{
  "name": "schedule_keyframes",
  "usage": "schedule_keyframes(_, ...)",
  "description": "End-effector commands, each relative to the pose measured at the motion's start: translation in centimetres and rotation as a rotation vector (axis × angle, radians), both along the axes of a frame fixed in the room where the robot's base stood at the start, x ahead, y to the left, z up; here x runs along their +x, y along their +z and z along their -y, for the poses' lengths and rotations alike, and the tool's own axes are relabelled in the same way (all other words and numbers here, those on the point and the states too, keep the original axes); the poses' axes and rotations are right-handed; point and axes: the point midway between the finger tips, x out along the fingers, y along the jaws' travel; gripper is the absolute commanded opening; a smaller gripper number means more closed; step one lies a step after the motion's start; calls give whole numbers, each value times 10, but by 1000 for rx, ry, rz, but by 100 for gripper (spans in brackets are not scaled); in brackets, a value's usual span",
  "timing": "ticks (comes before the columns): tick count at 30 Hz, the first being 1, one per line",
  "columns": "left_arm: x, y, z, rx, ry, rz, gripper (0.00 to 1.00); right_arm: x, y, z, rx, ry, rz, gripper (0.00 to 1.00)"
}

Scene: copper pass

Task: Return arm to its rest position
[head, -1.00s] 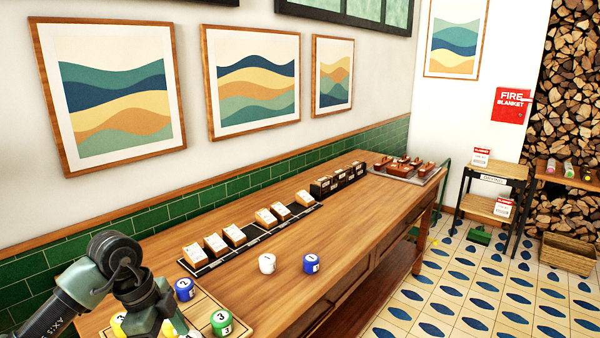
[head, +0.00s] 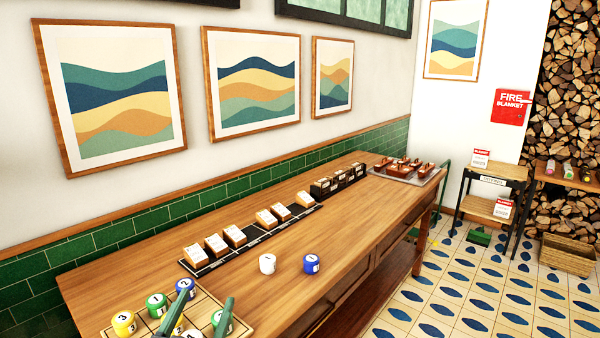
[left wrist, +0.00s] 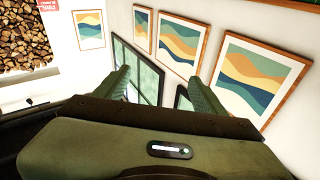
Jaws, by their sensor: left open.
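My left gripper (head: 203,303) shows at the bottom left of the head view, its two fingers pointing up and spread apart with nothing between them. It also shows in the left wrist view (left wrist: 161,88), open and empty, facing the wall pictures and window. Its fingers overlap the wooden tray (head: 240,329) in the head view and partly hide what stands there. My right gripper is in neither view.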

Motion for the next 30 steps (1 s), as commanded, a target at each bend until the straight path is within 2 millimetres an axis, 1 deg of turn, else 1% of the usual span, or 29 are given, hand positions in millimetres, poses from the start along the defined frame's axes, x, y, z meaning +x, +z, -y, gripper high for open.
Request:
schedule_keyframes(1,-11,-33,-17,-17,78,-130,71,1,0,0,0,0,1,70)
schedule_keyframes(2,-19,-53,-26,-19,121,-212,71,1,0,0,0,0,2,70)
schedule_keyframes(3,-31,-80,-36,-16,165,-322,71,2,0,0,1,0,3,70)
schedule_keyframes(5,-55,-117,-46,-6,210,-486,71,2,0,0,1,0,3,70)
schedule_keyframes(6,-72,-140,-50,3,226,-592,71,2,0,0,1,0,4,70)
schedule_keyframes(8,-98,-168,-53,21,235,-731,71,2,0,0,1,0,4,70)
schedule_keyframes(9,-115,-183,-53,33,233,-810,71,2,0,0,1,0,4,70)
schedule_keyframes(12,-152,-211,-50,59,211,-977,71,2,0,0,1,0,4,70)
schedule_keyframes(15,-186,-230,-46,80,177,-1113,71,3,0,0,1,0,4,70)
schedule_keyframes(18,-217,-244,-40,101,136,-1228,71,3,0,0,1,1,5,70)
schedule_keyframes(24,-275,-259,-28,136,36,-1426,71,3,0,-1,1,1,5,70)
schedule_keyframes(25,-276,-266,-27,141,29,-1439,71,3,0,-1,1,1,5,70)
schedule_keyframes(27,-269,-286,-27,143,32,-1442,71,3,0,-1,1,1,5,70)
schedule_keyframes(29,-265,-303,-27,143,32,-1447,71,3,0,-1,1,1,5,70)
schedule_keyframes(30,-263,-314,-26,144,31,-1451,71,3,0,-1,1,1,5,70)
